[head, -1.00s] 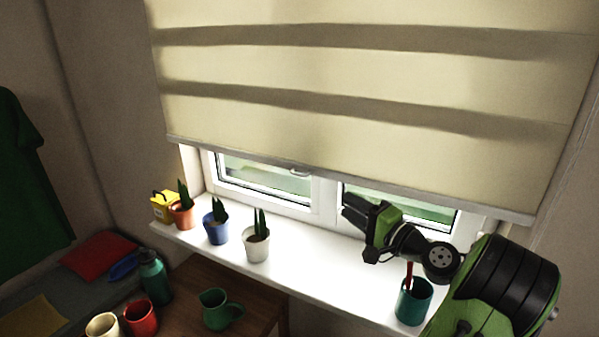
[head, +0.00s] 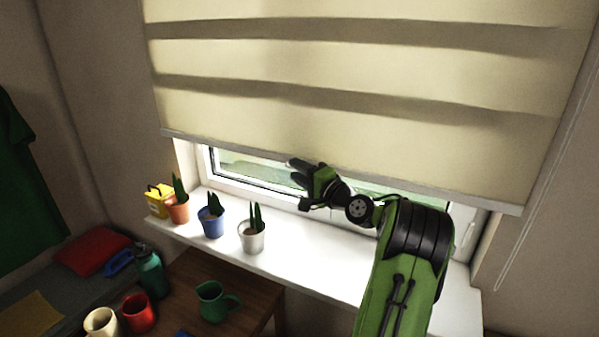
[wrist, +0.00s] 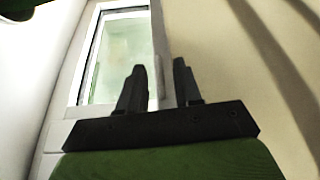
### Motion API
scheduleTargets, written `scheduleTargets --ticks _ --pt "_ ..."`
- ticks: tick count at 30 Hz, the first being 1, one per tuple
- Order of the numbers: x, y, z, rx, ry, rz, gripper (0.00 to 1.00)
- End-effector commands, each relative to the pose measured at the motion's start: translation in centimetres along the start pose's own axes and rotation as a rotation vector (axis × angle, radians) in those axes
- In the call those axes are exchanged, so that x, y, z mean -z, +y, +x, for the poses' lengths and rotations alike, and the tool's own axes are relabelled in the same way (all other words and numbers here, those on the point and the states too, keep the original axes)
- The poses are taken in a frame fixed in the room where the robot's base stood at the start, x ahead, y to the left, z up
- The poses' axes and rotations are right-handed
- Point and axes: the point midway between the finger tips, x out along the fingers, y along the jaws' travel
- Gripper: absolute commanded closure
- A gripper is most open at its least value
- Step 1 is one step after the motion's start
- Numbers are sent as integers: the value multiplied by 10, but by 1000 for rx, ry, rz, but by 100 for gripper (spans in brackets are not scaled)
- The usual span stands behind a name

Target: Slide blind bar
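The beige blind (head: 330,90) hangs over the upper part of the window. Its pale bar (head: 230,147) runs along the lower edge, sloping down to the right in the head view. My gripper (head: 292,167) is just below the bar, left of its middle. In the wrist view my gripper (wrist: 158,80) has its two dark fingers apart. The bar's edge (wrist: 163,45) runs toward the gap between them, with blind fabric on the right and window on the left. I cannot tell whether the fingers touch the bar.
Several potted plants, including a white pot (head: 252,236) and a blue pot (head: 211,221), stand left on the white sill (head: 310,262). A yellow container (head: 158,201) is at its far left. A wooden table (head: 205,272) holds mugs below. A cord (head: 530,225) hangs at the right.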

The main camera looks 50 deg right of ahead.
Motion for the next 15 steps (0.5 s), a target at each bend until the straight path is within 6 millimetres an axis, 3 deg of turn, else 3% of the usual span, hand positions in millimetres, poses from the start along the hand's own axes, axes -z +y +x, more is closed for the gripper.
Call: scheduleTargets --ticks 4,10,15 --pt "0 0 0 0 0 0 68" --pt "0 0 0 0 0 0 98" --pt "0 0 -1 0 0 0 100"
